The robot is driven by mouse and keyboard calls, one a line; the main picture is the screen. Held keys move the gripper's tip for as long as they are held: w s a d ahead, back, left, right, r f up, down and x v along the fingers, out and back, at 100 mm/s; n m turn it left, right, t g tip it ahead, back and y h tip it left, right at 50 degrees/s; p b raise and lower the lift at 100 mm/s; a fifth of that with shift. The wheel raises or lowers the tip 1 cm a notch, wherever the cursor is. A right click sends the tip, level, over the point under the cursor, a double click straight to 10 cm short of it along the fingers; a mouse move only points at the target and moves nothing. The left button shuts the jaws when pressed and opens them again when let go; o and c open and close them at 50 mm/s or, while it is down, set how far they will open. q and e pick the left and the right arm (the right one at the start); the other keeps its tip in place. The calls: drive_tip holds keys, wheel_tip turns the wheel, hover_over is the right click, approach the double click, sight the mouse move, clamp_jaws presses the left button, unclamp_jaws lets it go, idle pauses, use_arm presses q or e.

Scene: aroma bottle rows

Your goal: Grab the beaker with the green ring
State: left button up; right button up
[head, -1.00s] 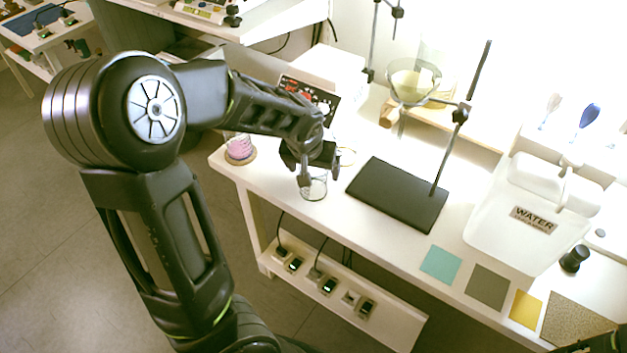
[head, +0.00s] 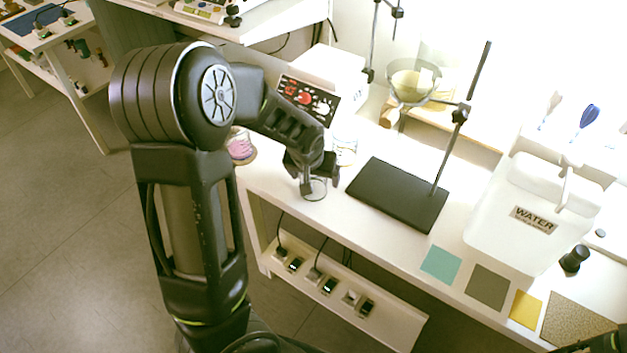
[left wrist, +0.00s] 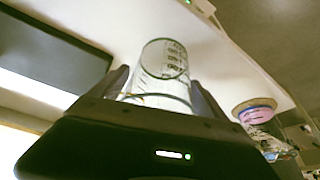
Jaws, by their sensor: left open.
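A clear glass beaker (head: 316,189) stands near the front edge of the white bench, partly hidden by my left gripper (head: 318,184). In the left wrist view the beaker (left wrist: 165,72) shows printed graduations and sits between the two open fingers of my left gripper (left wrist: 160,90). I cannot make out its ring colour for certain. A second clear beaker (head: 345,151) stands behind the gripper. A beaker with pink contents (head: 240,147) stands at the bench's left end, partly behind my left arm; a pink-topped one also shows in the left wrist view (left wrist: 257,112).
A black stand base (head: 398,194) with an upright rod lies just right of the gripper. A white WATER container (head: 530,225) stands further right. Coloured squares, including a teal one (head: 440,264), lie along the front edge. A red-and-black panel (head: 305,99) is behind.

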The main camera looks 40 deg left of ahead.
use_arm(q)
drive_tip(key=shift+c, duration=0.5)
drive_tip(key=c, duration=1.4)
wheel_tip(320, 180, up, 10)
drive_tip(key=shift+r, duration=0.1)
